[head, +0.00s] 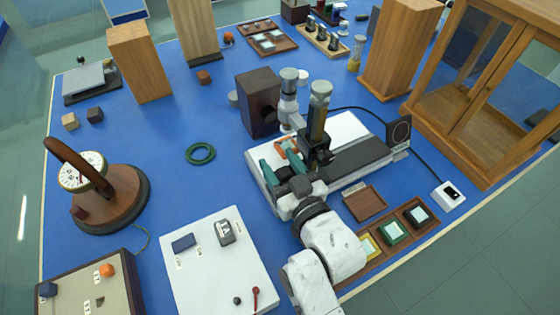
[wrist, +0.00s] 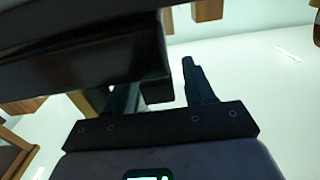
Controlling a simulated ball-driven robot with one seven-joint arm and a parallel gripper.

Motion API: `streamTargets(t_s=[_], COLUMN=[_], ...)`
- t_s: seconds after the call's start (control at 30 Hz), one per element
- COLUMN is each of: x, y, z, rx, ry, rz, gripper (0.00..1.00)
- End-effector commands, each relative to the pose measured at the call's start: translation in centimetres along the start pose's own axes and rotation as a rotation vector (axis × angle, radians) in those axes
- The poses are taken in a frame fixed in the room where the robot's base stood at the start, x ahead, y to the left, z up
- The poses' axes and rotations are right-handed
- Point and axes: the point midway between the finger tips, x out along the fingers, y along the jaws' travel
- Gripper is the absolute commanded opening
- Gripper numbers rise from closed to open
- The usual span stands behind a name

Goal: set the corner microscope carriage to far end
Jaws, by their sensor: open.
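The microscope carriage (head: 318,152) is a dark block bearing an upright brass-and-grey microscope tube (head: 319,105). It stands on a pale bench unit with a long dark rail (head: 360,158), nearer the rail's left end in the head view. My gripper (head: 284,161) is at the carriage's left front side, low beside an orange ring-shaped part (head: 287,147). In the wrist view my gripper's two dark fingers (wrist: 160,78) stand apart, and a large dark body (wrist: 85,50) covers the upper left, partly hiding the left finger. I cannot tell whether the fingers touch the carriage.
A dark wooden box (head: 258,103) stands close behind the carriage. Blue table to the left is clear around a green ring (head: 200,154).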

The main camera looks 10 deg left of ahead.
Motion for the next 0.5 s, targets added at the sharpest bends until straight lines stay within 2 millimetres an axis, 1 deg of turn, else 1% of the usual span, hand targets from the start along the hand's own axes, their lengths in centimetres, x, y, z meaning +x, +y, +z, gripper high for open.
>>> streamTargets(t_s=[0.27,0.37,0.5], x=[0.17,0.16,0.15], y=[-0.01,-0.01,-0.01], z=[0.06,0.06,0.06], rx=[0.0,0.0,0.0], ry=[-0.001,-0.001,-0.001], rz=[0.0,0.0,0.0], gripper=[0.53,0.46,0.32])
